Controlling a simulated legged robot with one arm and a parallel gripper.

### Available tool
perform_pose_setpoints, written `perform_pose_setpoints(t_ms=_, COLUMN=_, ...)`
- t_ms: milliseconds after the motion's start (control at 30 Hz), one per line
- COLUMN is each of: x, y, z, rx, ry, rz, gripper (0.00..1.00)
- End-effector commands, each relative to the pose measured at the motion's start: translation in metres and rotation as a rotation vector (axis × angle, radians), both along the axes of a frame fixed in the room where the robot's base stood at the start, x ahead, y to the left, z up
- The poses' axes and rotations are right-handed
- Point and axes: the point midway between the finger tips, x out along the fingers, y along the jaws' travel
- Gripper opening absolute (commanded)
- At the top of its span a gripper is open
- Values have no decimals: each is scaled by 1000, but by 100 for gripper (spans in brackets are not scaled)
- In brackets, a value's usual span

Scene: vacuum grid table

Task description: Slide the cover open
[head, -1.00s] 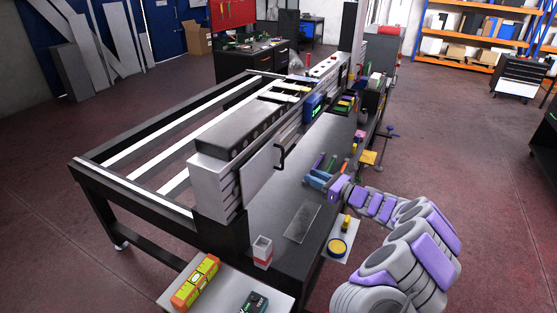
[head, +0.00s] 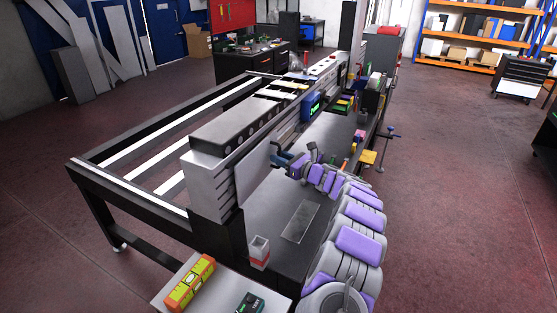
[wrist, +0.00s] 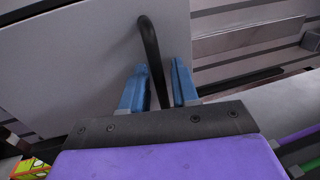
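The cover is a flat light grey panel (head: 252,172) on the front side of the machine, and it fills the left of the wrist view (wrist: 70,65). A black bar handle (wrist: 150,45) stands at the cover's right edge. My gripper (head: 281,155) is at this handle in the head view and hides most of it. In the wrist view, my gripper's blue fingers (wrist: 158,72) stand apart, one on each side of the handle's lower part. A gap shows between the handle and the right finger; contact with the left finger is unclear.
A grey rail (wrist: 250,40) with slots runs right of the cover. A dark worktop (head: 275,220) lies below, with a grey plate (head: 300,222) and a small grey-red box (head: 260,250). A blue device (head: 311,104) sits farther along the machine.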

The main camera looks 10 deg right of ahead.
Motion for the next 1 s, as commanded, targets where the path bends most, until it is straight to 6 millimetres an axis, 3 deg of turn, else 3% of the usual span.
perform_pose_setpoints(t_ms=333, x=2, y=11, z=0, rx=-6, ry=0, rz=0, gripper=30)
perform_pose_setpoints(t_ms=633, x=2, y=8, z=0, rx=-4, ry=1, rz=1, gripper=1)
perform_pose_setpoints(t_ms=1000, x=2, y=6, z=-1, rx=-3, ry=2, rz=-2, gripper=0)
